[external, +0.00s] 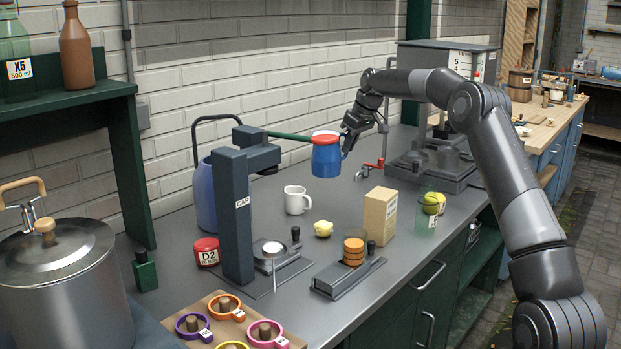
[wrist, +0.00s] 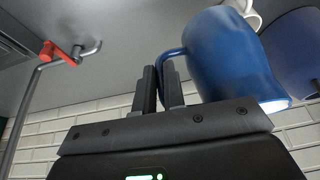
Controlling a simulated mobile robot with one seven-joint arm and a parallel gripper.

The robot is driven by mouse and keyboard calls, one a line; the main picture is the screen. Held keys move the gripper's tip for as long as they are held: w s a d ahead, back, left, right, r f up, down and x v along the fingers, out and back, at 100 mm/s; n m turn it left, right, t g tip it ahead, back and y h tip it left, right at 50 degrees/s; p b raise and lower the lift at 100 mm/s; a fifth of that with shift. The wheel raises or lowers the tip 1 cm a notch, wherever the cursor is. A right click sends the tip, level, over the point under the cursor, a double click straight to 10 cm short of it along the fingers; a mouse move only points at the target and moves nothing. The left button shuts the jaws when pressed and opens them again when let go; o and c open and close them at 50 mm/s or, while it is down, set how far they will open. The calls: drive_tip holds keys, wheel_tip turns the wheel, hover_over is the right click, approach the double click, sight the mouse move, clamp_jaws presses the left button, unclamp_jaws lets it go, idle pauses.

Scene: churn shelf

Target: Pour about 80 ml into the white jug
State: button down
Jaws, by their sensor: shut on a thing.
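The jug is held in the air, clear of the counter, and looks about upright. In the wrist view, my fingers (wrist: 165,88) close on the handle of the blue jug (wrist: 228,55). A small white jug (external: 297,201) stands upright on the counter, below and a little left of the blue jug. Part of it also shows at the top of the wrist view (wrist: 247,12). The contents of both jugs cannot be seen.
A red-handled tap (external: 373,164) is behind.

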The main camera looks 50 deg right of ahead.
sight(342, 134)
drive_tip(key=d+f+m, duration=0.1)
drive_tip(key=d+f, duration=0.4)
drive_tip(key=shift+f+h, duration=0.3)
drive_tip(key=shift+f, duration=0.1)
drive_tip(key=shift+s, duration=0.15)
drive_tip(key=a+r+h, duration=0.2)
drive_tip(key=r, duration=0.1)
drive_tip(key=w+a+r+n+g+h, duration=0.1)
drive_tip(key=a+r+h, duration=0.1)
drive_tip(key=w+a+r+h, duration=0.1)
drive_tip(key=a+r+h, duration=0.1)
drive_tip(key=r, duration=0.1)
drive_tip(key=shift+a+r+g+h, duration=0.3)
drive_tip(key=shift+r+g+h, duration=0.05)
drive_tip(key=shift+g+h, duration=0.05)
drive_tip(key=shift+w+a+r+n+g+h+p, duration=0.1)
drive_tip(key=shift+a+r+n+g+h+p, duration=0.1)
drive_tip(key=shift+a+r+h, duration=0.3)
drive_tip(key=shift+w+a+r+n+g+h+p, duration=0.15)
drive_tip(key=shift+a+r+n+h, duration=0.1)
drive_tip(key=shift+r+h, duration=0.4)
drive_tip(key=shift+w+a+r+n+g+h+p, duration=0.15)
drive_tip(key=shift+a+r+h, duration=0.25)
drive_tip(key=shift+r, duration=0.25)
drive_tip(key=shift+a+r+h, duration=0.25)
drive_tip(key=shift+r+h, duration=0.1)
drive_tip(key=shift+h, duration=0.1)
drive_tip(key=shift+w+a+r+h+p, duration=0.2)
drive_tip(key=shift+a+r+h+p, duration=0.25)
drive_tip(key=shift+r+h+p, duration=0.1)
